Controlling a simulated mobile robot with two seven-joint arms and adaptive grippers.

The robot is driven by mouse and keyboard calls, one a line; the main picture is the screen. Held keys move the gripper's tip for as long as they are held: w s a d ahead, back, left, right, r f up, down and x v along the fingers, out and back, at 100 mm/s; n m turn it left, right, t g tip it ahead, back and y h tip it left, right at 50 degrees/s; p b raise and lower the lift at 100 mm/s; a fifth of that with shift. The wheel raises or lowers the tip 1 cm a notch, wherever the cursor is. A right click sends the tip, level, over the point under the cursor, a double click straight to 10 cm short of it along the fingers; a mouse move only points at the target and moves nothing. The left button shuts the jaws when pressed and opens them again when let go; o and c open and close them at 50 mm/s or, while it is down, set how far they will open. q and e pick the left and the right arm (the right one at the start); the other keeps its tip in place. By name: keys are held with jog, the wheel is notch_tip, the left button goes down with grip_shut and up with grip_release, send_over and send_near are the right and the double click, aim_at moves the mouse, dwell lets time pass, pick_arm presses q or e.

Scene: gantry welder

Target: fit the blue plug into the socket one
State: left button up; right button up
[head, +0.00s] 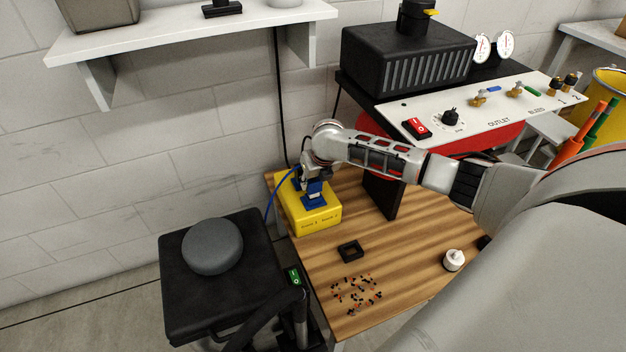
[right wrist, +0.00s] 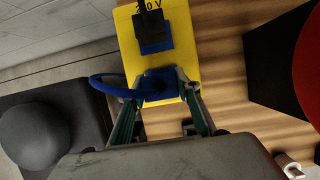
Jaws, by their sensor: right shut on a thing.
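The yellow box (head: 316,216) stands on the wooden bench, with two socket labels on its front too small to read surely. A blue socket (head: 316,202) shows on its top, and a blue socket with a black part over it (right wrist: 153,32) shows in the right wrist view. My right gripper (head: 312,180) is over the box. Its fingers are shut on the blue plug (right wrist: 160,86), whose blue cable (right wrist: 104,84) loops left. The plug is at the box top; whether it is seated, and in which socket, I cannot tell. My left gripper is not in view.
A dark upright plate (head: 382,194) stands right of the box. A black square frame (head: 350,251), scattered small parts (head: 357,294) and a white round piece (head: 454,260) lie on the bench (head: 405,275). A black stool (head: 210,295) stands left. A white control panel (head: 470,105) is behind.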

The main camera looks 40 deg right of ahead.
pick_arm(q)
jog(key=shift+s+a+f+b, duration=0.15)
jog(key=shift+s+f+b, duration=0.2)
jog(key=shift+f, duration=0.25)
pick_arm(e)
jog(key=shift+f, duration=0.8)
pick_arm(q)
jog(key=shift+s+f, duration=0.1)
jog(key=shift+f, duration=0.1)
pick_arm(e)
jog(key=shift+f, duration=0.65)
jog(key=o, duration=1.2)
